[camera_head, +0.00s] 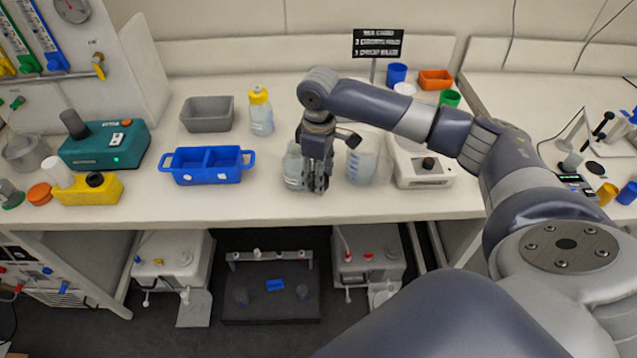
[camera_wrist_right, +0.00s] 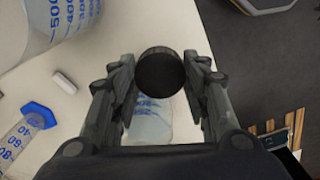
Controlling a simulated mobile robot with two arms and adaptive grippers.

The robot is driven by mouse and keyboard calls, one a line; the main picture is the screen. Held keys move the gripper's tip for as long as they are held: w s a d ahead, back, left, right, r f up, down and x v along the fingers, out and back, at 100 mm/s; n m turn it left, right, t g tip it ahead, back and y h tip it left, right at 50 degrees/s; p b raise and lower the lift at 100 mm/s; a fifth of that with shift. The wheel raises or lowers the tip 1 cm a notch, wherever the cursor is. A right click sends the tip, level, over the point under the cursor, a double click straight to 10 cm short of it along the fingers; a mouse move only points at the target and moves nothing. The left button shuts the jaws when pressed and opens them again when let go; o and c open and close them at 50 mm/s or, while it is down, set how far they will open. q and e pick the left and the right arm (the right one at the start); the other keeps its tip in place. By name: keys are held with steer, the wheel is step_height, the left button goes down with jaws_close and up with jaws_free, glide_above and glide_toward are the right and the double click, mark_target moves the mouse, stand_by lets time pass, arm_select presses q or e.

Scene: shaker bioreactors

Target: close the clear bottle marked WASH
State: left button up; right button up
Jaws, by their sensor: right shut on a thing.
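A clear bottle (camera_head: 292,171) stands near the front of the bench in the head view, partly hidden by my right gripper (camera_head: 317,184). My left gripper is not in view.
A graduated beaker (camera_head: 362,164) stands close to the right of the gripper. A blue two-part tray (camera_head: 207,178), a grey bin (camera_head: 207,114) and a yellow-capped bottle (camera_head: 261,116) are to the left. A white device (camera_head: 425,178) stands farther right. The bench's front strip is clear.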

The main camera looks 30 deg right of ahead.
steer(key=s+a+b, duration=0.1)
steer(key=s+a, duration=0.2)
steer(key=s, duration=0.4)
steer(key=s+a+r+b, duration=0.1)
steer(key=s+a, duration=0.2)
steer(key=s, duration=0.4)
steer(key=shift+a+b, duration=0.4)
